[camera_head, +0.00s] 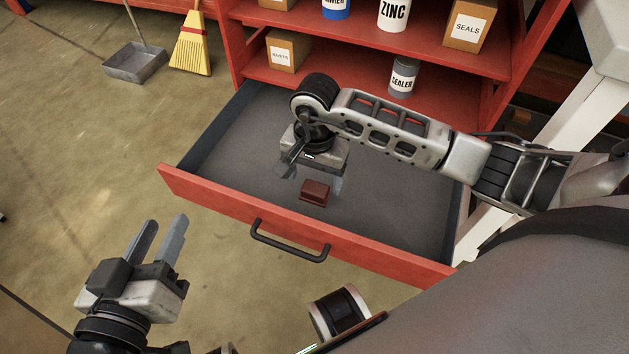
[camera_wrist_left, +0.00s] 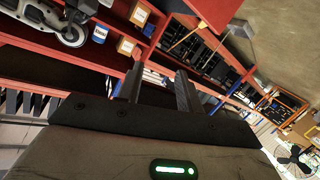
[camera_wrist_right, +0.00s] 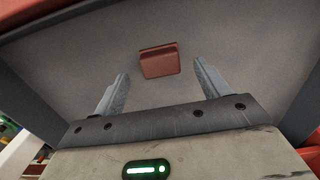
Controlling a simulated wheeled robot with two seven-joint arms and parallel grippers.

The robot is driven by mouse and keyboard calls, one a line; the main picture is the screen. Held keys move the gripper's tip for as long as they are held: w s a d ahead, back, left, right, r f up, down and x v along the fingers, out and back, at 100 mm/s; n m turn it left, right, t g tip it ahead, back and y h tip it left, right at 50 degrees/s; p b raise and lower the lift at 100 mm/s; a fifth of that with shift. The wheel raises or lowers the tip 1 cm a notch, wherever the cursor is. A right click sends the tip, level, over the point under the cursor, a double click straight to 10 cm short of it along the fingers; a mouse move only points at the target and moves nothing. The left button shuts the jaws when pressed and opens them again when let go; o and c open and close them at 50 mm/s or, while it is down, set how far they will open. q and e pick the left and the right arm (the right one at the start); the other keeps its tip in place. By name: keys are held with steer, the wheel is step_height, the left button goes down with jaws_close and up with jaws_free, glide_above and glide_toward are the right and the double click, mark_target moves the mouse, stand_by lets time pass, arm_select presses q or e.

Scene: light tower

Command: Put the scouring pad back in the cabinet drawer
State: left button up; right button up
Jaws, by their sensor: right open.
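The scouring pad, a small dark red block (camera_head: 315,192), lies on the grey floor of the open cabinet drawer (camera_head: 400,205), near its front panel. It also shows in the right wrist view (camera_wrist_right: 159,61), beyond and between the fingertips. My right gripper (camera_head: 314,184) is inside the drawer above the pad, open and pointing down; the right wrist view shows nothing between its fingers (camera_wrist_right: 160,80). My left gripper (camera_head: 165,238) is open and empty, outside the drawer at its front left. The left wrist view shows its two spread fingers (camera_wrist_left: 158,82).
The drawer's red front (camera_head: 210,192) has a black handle (camera_head: 290,243). Shelves above hold a sealer can (camera_head: 403,77), a small cardboard box (camera_head: 287,50) and a seals box (camera_head: 469,25). A yellow broom (camera_head: 190,45) and grey dustpan (camera_head: 134,63) are at the back left. Floor at left is clear.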

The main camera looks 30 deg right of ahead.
mark_target(315, 188)
arm_select(q)
steer(key=shift+s+a+f+m+g+y+p, duration=0.25)
steer(key=shift+f+g+p, duration=0.15)
steer(key=shift+f, duration=0.2)
steer(key=shift+s+a+f+m+g+y+p, duration=0.2)
steer(key=shift+f+g+y+p, duration=0.1)
steer(key=shift+f+p, duration=0.25)
arm_select(e)
step_height(315, 188, up, 8)
steer(key=shift+f, duration=0.15)
arm_select(q)
steer(key=shift+w+r, duration=0.1)
